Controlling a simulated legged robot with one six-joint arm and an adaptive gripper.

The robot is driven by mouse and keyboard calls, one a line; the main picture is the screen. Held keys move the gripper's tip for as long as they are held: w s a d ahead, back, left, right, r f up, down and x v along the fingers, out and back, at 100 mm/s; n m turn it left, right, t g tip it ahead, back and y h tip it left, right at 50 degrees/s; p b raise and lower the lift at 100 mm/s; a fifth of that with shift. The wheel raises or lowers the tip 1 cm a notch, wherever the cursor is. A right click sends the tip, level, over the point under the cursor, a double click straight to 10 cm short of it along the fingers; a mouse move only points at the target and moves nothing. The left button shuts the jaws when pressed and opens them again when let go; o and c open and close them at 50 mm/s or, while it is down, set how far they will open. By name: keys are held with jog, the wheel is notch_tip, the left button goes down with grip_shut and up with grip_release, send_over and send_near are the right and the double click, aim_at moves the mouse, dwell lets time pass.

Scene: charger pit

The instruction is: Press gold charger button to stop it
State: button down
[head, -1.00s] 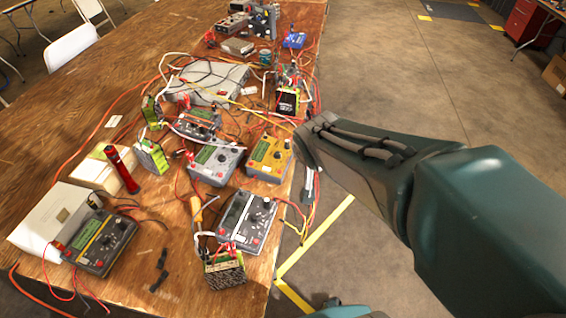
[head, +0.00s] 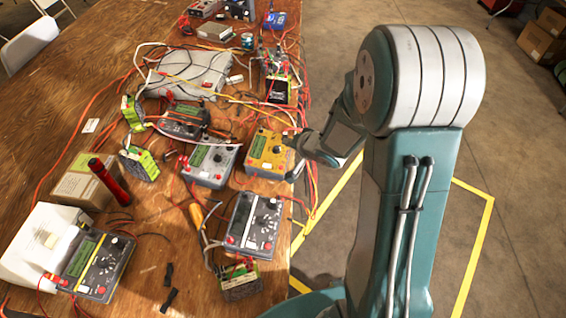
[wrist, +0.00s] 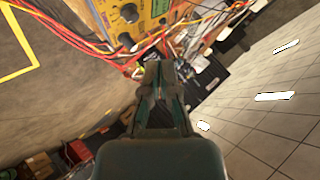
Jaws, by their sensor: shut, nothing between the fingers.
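The gold charger (head: 267,152) sits near the right edge of the wooden table in the head view, with a green screen and dark knobs. In the wrist view the gold charger (wrist: 135,18) shows at the top, partly cut off by the frame. My gripper (wrist: 158,68) is shut and empty, with its tips just below the charger and the red and yellow wires in the picture. In the head view my arm reaches from the right to beside the charger; the fingertips are hard to make out there.
A grey charger (head: 210,163) stands left of the gold one, and another (head: 254,222) in front of it. Loose wires (head: 310,190) hang over the table's right edge. Several battery packs and a red cylinder (head: 110,182) lie around.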

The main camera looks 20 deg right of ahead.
aim_at(283, 170)
jog(key=shift+f, duration=0.1)
jog(key=shift+w+a+f, duration=0.1)
jog(key=shift+a+f, duration=0.15)
jog(key=shift+f, duration=1.2)
jog(key=shift+w+a+f, duration=0.15)
jog(key=shift+a+f, duration=0.05)
jog(key=shift+f, duration=1.2)
jog(key=shift+w+a+f, duration=0.1)
jog(key=shift+a+f, duration=0.15)
jog(key=shift+f, duration=1.2)
jog(key=shift+f, duration=0.35)
jog(key=shift+a+f, duration=0.1)
jog(key=shift+f, duration=0.3)
jog(key=shift+r, duration=0.85)
jog(key=shift+s+d+r, duration=0.1)
jog(key=shift+d+r, duration=0.05)
jog(key=shift+r, duration=0.65)
jog(key=shift+s+d+r, duration=0.1)
jog(key=shift+d+r, duration=0.1)
jog(key=shift+r, duration=0.65)
jog(key=shift+s+d+r, duration=0.1)
jog(key=shift+d+r, duration=0.05)
jog(key=shift+r, duration=0.65)
